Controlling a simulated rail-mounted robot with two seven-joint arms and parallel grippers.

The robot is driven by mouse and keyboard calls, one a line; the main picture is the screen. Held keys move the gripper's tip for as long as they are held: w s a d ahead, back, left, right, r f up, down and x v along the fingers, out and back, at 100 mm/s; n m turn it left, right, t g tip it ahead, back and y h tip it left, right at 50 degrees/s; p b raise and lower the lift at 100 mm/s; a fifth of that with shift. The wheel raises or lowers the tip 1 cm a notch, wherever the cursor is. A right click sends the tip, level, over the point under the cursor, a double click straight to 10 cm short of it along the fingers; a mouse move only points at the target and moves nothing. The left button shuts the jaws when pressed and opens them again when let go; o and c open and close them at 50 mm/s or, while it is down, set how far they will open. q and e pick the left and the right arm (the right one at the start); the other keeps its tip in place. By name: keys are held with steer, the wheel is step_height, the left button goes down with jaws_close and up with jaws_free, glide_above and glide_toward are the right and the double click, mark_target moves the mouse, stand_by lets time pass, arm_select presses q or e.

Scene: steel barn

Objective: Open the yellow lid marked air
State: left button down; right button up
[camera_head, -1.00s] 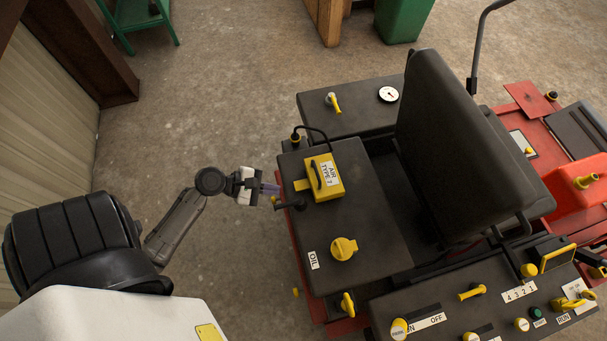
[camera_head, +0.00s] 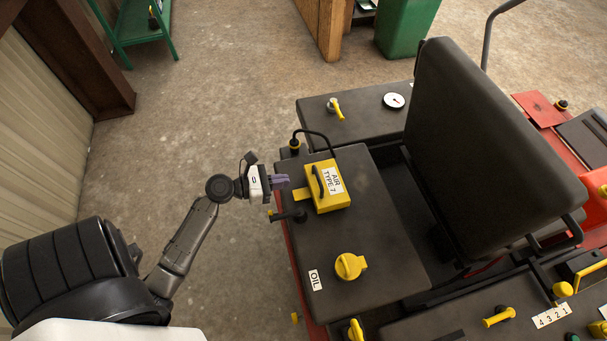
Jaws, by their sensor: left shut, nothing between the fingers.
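The yellow lid (camera_head: 327,186) sits on the dark top panel of the red machine. It carries a white label reading AIR TYPE 7 and a black handle (camera_head: 318,182) on its left part. A yellow tab sticks out from its left side. The lid looks closed. My left gripper (camera_head: 284,182) is shut and empty, its purple-grey fingers pointing right, just left of the tab. It looks apart from the lid, though its height is hard to judge. My right gripper is out of view.
A black cable (camera_head: 318,134) loops above the lid. A yellow OIL cap (camera_head: 350,266) sits lower on the panel. The tall black seat (camera_head: 490,140) rises at right. Floor left of the machine is clear.

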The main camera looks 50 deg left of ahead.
mark_target(312, 178)
arm_select(q)
steer(key=x, duration=0.3)
steer(key=shift+w+f+b, duration=0.1)
steer(key=shift+b, duration=0.25)
steer(key=shift+w+d+r, duration=0.35)
steer(key=shift+w+r, duration=0.35)
steer(key=shift+w, duration=0.1)
steer(key=shift+w+d+r, duration=0.25)
steer(key=shift+w+r, duration=0.25)
steer(key=shift+w, duration=0.15)
